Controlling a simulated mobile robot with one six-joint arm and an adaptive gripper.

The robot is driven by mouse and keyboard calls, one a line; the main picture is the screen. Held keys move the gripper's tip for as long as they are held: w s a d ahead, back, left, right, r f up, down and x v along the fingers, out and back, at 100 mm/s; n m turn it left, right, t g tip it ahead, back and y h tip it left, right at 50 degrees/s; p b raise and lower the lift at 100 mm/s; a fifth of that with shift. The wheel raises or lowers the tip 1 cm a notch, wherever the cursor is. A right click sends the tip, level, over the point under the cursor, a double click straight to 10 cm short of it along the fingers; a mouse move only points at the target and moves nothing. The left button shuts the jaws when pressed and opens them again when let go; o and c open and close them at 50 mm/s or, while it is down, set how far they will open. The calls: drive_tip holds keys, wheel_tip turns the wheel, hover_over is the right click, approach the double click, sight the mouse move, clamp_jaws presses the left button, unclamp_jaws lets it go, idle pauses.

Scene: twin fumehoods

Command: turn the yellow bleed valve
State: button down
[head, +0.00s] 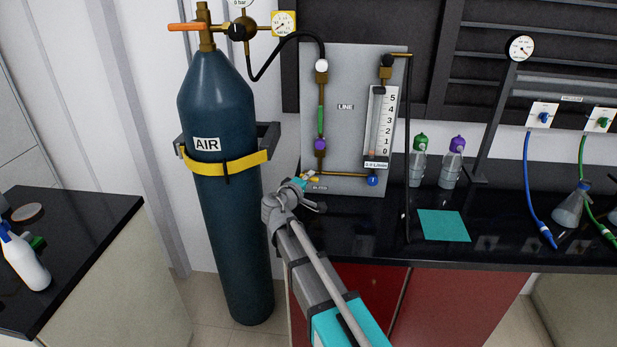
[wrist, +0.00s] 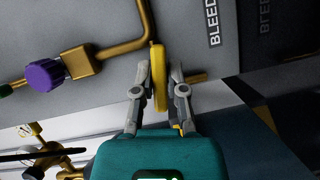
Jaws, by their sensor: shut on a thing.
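The yellow bleed valve (wrist: 159,78) has a flat handle on a brass pipe, beside a BLEED label (wrist: 212,22) in the wrist view. My gripper (wrist: 158,78) is shut on this handle, one finger on each side. In the head view, a small part of the yellow handle (head: 313,180) shows at the lower left of the grey LINE panel (head: 345,80). My gripper (head: 303,183) reaches it there, and my wrist hides part of the area.
A purple knob (wrist: 44,75) sits on the same piping. The blue AIR cylinder (head: 215,200) stands left of my arm. A glass flowmeter (head: 380,125), two bottles (head: 418,165) and a teal mat (head: 444,225) are to the right. The black bench has free room in front.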

drive_tip(key=m+g+y+p, duration=0.1)
drive_tip(key=m+p, duration=0.1)
drive_tip(key=m, duration=0.1)
drive_tip(key=shift+d+r, duration=0.1)
drive_tip(key=shift+r, duration=0.05)
drive_tip(key=m+y+p, duration=0.1)
drive_tip(key=m+p, duration=0.1)
drive_tip(key=m, duration=0.1)
drive_tip(key=shift+s+g+y, duration=0.1)
drive_tip(key=shift+g+y, duration=0.2)
drive_tip(key=shift+y, duration=0.1)
drive_tip(key=m+y+p, duration=0.1)
drive_tip(key=m+y, duration=0.1)
drive_tip(key=m, duration=0.1)
drive_tip(key=shift+g, duration=0.3)
drive_tip(key=shift+f+m+y, duration=0.2)
drive_tip(key=shift+m+y, duration=0.7)
drive_tip(key=shift+m, duration=0.3)
drive_tip(key=c, duration=0.7)
unclamp_jaws()
